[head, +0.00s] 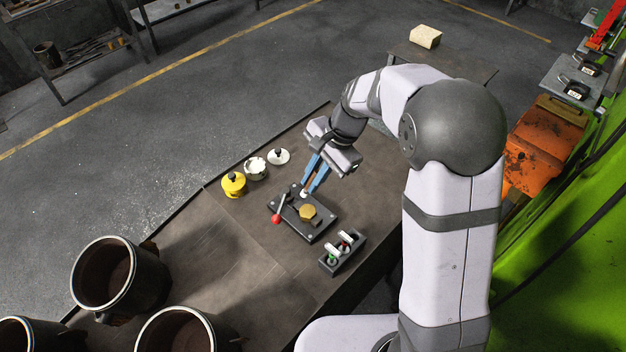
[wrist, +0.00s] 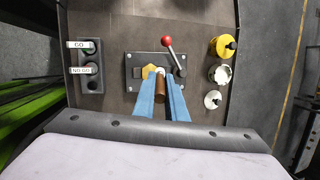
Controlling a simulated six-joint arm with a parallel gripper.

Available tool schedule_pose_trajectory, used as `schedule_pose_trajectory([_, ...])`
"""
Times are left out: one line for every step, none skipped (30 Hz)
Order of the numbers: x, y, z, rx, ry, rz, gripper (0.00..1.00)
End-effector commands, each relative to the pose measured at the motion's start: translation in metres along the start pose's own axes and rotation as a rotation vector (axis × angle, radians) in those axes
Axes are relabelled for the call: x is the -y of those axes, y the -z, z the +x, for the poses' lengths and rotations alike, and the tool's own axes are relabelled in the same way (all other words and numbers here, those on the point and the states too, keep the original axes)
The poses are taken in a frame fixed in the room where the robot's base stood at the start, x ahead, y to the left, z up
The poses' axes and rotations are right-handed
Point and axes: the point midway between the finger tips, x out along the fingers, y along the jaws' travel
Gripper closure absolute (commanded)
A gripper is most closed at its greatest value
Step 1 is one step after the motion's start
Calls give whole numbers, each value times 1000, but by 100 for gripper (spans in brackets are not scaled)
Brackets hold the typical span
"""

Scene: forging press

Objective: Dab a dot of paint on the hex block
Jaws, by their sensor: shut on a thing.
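The brass hex block (head: 307,212) sits on a dark fixture plate (head: 318,228) with a red-knobbed lever (head: 277,218). My gripper (head: 308,187) has blue fingers pointing down at the plate. In the wrist view my gripper (wrist: 163,80) is shut on a brush with a brown handle (wrist: 161,91) and a white tip (wrist: 160,70). The tip is low beside the block; whether it touches the block or plate I cannot tell. No paint dot shows on the block's visible top.
A rack labelled GO and NO GO (wrist: 90,87) is on the fixture's other side. Large dark drums (head: 117,276) stand at lower left.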

Motion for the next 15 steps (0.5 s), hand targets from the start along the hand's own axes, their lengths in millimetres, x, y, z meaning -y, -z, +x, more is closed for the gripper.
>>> schedule_pose_trajectory([0,0,0,-1,1,4,100])
schedule_pose_trajectory([0,0,0,-1,2,4,100])
schedule_pose_trajectory([0,0,1,-1,2,4,100])
schedule_pose_trajectory([0,1,2,-1,2,4,100])
schedule_pose_trajectory([-1,1,4,-1,1,3,100])
schedule_pose_trajectory([-1,2,6,-1,1,3,100])
schedule_pose_trajectory([-2,2,8,-1,1,2,100])
schedule_pose_trajectory([-2,3,10,-1,1,2,100])
schedule_pose_trajectory([-3,4,13,-1,1,2,100])
schedule_pose_trajectory([-3,4,15,-1,1,1,100])
schedule_pose_trajectory([-4,5,18,-1,1,1,100])
schedule_pose_trajectory([-5,6,22,-1,1,1,100])
schedule_pose_trajectory([-6,7,24,-1,1,1,100])
schedule_pose_trajectory([-6,8,27,-1,1,1,100])
schedule_pose_trajectory([-7,9,30,-1,1,0,100])
